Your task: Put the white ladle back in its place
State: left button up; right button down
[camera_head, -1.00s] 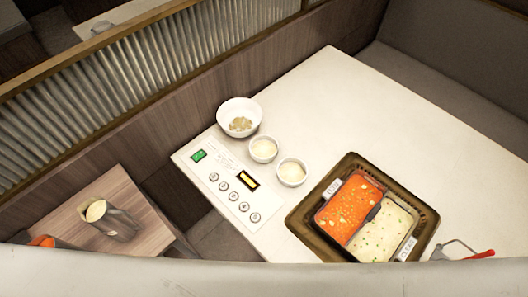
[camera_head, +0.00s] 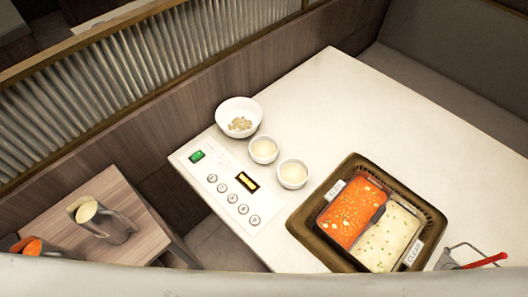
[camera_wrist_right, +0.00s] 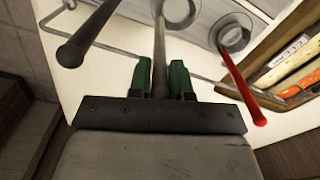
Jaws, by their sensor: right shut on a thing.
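In the right wrist view my right gripper (camera_wrist_right: 159,82) has its green fingers closed around a pale grey-white ladle handle (camera_wrist_right: 158,45). A round metal ladle bowl (camera_wrist_right: 180,12) shows at the top of that handle. I take this as the white ladle; its lower end is hidden between the fingers. A black-handled ladle (camera_wrist_right: 85,38) lies to the left and a red-handled ladle (camera_wrist_right: 243,92) to the right, both apart from the fingers. The red handle also shows in the head view (camera_head: 485,260). My left gripper is in neither view.
A brown tray (camera_head: 318,243) holds an orange sauce (camera_head: 350,212) and a white sauce (camera_head: 388,240) with labels. Three white bowls (camera_head: 262,150) stand beside a button panel (camera_head: 228,188). Thin wire (camera_wrist_right: 60,25) runs near the ladles. The table's far part is clear.

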jog(key=shift+f, duration=0.35)
dwell(0.6)
jog(key=shift+c, duration=0.8)
grip_release()
jog(key=shift+r, duration=0.1)
jog(key=shift+r+p, duration=1.45)
jog(key=shift+p, duration=0.8)
notch_tip(320, 180, up, 3)
jog(key=shift+f+p, duration=0.1)
jog(key=shift+p, duration=0.95)
jog(key=shift+r, duration=2.55)
